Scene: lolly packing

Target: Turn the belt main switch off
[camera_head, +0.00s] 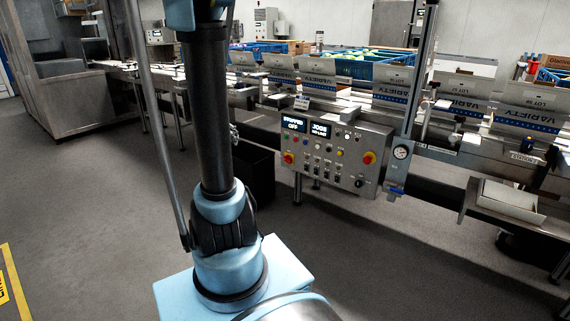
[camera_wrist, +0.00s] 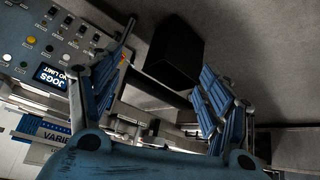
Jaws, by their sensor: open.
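The control panel (camera_head: 333,152) stands at the front of the conveyor line in the head view. It has two lit displays; the left one (camera_head: 293,125) appears to read "STOPPED OFF", the right one (camera_head: 320,130) "JOGS". A red knob on yellow (camera_head: 288,158) sits at its left, another (camera_head: 369,157) at its right, and a dark knob (camera_head: 359,183) at lower right. I cannot tell which is the belt main switch. The panel (camera_wrist: 75,42) fills the upper left of the wrist view, rotated. My gripper (camera_wrist: 166,72) is open and empty, to one side of the panel.
A dark bin (camera_head: 254,172) stands on the floor left of the panel; it shows in the wrist view too (camera_wrist: 174,52). A pressure gauge (camera_head: 401,152) and post are right of the panel. A pale tray (camera_head: 512,200) sits further right. Floor before the panel is clear.

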